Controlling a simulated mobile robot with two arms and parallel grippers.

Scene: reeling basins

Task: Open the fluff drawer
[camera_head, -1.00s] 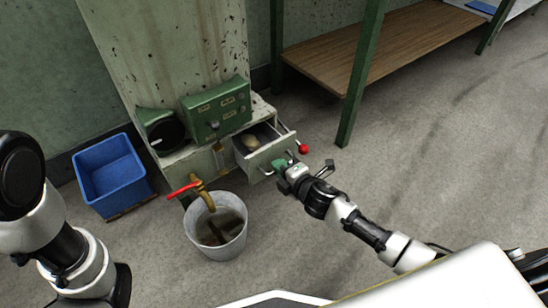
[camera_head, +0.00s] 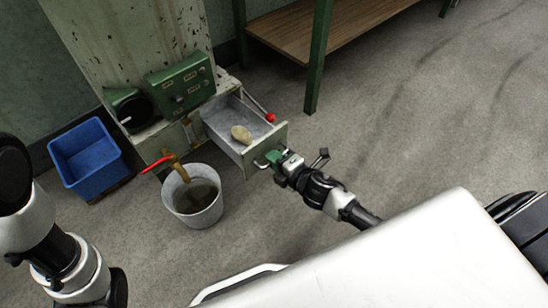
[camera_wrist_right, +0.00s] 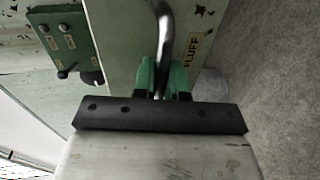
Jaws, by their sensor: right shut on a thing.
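The fluff drawer (camera_head: 262,154) is pulled well out of the green machine, and its metal inside shows from above. A pale lump (camera_head: 241,134) lies in it towards the front. My right gripper (camera_head: 275,158) is at the drawer's front, shut on the metal handle (camera_wrist_right: 165,40). In the right wrist view its green fingertips (camera_wrist_right: 163,78) are on both sides of the handle bar, beside the label reading FLUFF (camera_wrist_right: 192,50). Of my left arm, only links show at the left edge of the head view; its gripper is out of view.
A metal bucket (camera_head: 193,216) of dark liquid stands below a tap with a red lever (camera_head: 158,164). A blue crate (camera_head: 84,182) is at the left. A green-legged table (camera_head: 317,60) stands behind; the floor at right is clear.

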